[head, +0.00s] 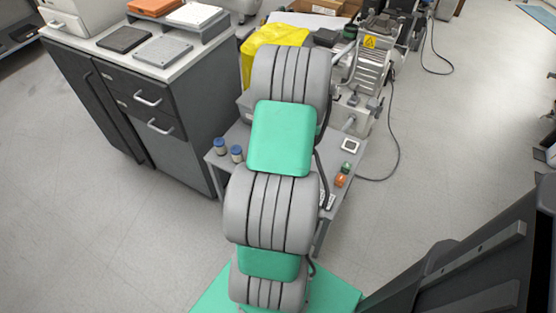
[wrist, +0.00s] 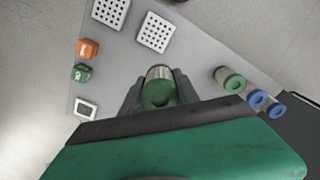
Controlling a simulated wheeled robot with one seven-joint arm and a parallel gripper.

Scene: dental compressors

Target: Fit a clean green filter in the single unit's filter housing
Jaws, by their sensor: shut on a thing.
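In the wrist view my gripper (wrist: 158,86) is shut on a green-ended filter (wrist: 159,94) with a pale, metallic-looking side. The held filter is over the grey bench top; I cannot tell how high. Another green filter (wrist: 230,80) is at the right, beside two blue-ended filters (wrist: 257,99). The blue filters also show in the head view (head: 236,153), on the grey bench's left edge. A compressor unit (head: 368,70) stands at the back of the bench. I cannot make out the filter housing. My arm hides the gripper and the held filter in the head view.
The grey bench (wrist: 200,65) carries two perforated white plates (wrist: 155,32), an orange block (wrist: 88,48), a green block (wrist: 82,73) and a white-framed dark square (wrist: 86,109). A dark cabinet (head: 150,110) stands left of the bench. A yellow cloth-like item (head: 270,45) is behind my arm.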

